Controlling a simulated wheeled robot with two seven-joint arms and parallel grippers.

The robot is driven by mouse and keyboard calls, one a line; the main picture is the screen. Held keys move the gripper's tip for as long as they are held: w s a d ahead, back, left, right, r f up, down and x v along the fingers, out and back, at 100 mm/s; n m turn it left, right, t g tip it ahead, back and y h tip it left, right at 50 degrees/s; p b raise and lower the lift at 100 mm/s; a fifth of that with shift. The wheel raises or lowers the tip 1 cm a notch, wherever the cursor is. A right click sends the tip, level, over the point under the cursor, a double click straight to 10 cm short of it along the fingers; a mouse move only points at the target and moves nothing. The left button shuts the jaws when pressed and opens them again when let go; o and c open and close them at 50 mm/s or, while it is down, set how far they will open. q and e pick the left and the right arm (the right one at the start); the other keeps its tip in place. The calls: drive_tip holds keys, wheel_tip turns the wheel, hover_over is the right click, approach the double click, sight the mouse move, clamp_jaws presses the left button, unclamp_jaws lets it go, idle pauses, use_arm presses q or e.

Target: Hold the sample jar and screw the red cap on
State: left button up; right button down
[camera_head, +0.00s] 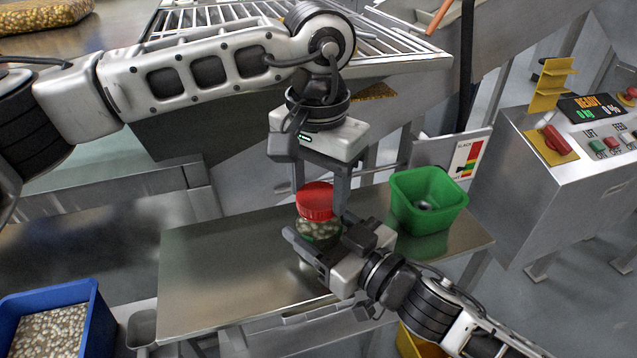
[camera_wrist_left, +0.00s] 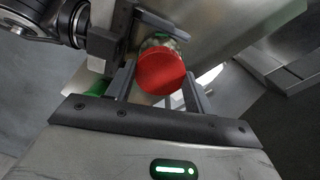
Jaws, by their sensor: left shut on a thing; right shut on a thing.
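The sample jar (camera_head: 318,229) is clear with brownish-green contents and stands upright at the steel table. The red cap (camera_head: 315,200) sits on top of the jar. My left gripper (camera_head: 322,190) comes down from above and is shut on the red cap. In the left wrist view the red cap (camera_wrist_left: 161,72) lies between the two fingers, with part of the jar (camera_wrist_left: 160,41) behind it. My right gripper (camera_head: 318,247) reaches in from the lower right and is shut on the jar's body. The jar's lower part is mostly hidden by my right gripper.
The steel table (camera_head: 215,275) is bare to the left of the jar. A green bin (camera_head: 428,203) stands on it at the right. A slatted conveyor (camera_head: 390,45) and a control box (camera_head: 565,200) stand behind.

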use_arm(q)
drive_tip(key=m, duration=0.3)
drive_tip(key=o, duration=0.9)
drive_tip(key=shift+r, duration=0.1)
drive_tip(key=shift+r, duration=2.2)
